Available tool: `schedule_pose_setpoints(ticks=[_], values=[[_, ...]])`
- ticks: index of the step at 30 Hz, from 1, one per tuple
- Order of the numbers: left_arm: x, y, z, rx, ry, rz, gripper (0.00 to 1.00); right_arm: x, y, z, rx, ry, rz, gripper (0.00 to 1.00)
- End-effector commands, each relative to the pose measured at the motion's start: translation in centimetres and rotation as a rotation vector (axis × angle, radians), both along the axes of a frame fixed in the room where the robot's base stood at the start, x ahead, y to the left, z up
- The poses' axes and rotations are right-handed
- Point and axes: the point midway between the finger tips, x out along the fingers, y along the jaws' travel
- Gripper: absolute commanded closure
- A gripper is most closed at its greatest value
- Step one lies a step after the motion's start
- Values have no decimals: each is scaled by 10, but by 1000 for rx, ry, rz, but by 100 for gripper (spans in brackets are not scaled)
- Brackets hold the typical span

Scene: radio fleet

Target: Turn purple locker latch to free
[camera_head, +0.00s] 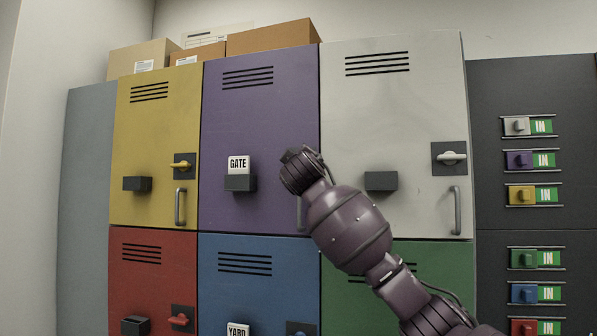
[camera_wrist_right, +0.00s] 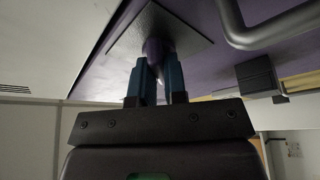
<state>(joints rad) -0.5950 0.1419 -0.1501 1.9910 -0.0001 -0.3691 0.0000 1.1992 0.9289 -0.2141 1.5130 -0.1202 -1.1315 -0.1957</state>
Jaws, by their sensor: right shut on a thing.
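The purple locker door (camera_head: 259,120) is in the upper middle of the head view, with vent slots and a GATE card (camera_head: 238,164) above a dark block. My right arm reaches up across its right edge, and my right gripper (camera_head: 297,160) hides the purple latch there. In the right wrist view the purple latch knob (camera_wrist_right: 154,50) stands on a dark square plate (camera_wrist_right: 180,32). My right gripper (camera_wrist_right: 160,80) has its two blue fingers on either side of the knob, shut on it. My left gripper is in neither view.
A grey bar handle (camera_wrist_right: 275,30) lies close to the right gripper. The yellow locker (camera_head: 155,110) and white locker (camera_head: 400,110) flank the purple one. Red, blue and green lockers are below. A dark panel (camera_head: 490,90) with several coloured sliders marked IN stands right.

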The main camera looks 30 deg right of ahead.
Motion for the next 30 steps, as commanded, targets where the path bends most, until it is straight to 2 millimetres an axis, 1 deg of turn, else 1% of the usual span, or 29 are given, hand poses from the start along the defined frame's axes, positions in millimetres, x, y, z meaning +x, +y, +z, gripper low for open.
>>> schedule_pose_setpoints(ticks=[1,21,25,30], values=[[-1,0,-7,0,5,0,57,3,2,-7,33,-29,4,100],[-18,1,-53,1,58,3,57,6,4,-8,429,-491,1,100],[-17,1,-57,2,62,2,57,6,4,-7,485,-560,1,100],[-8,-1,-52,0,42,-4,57,6,4,-6,540,-624,0,100]])
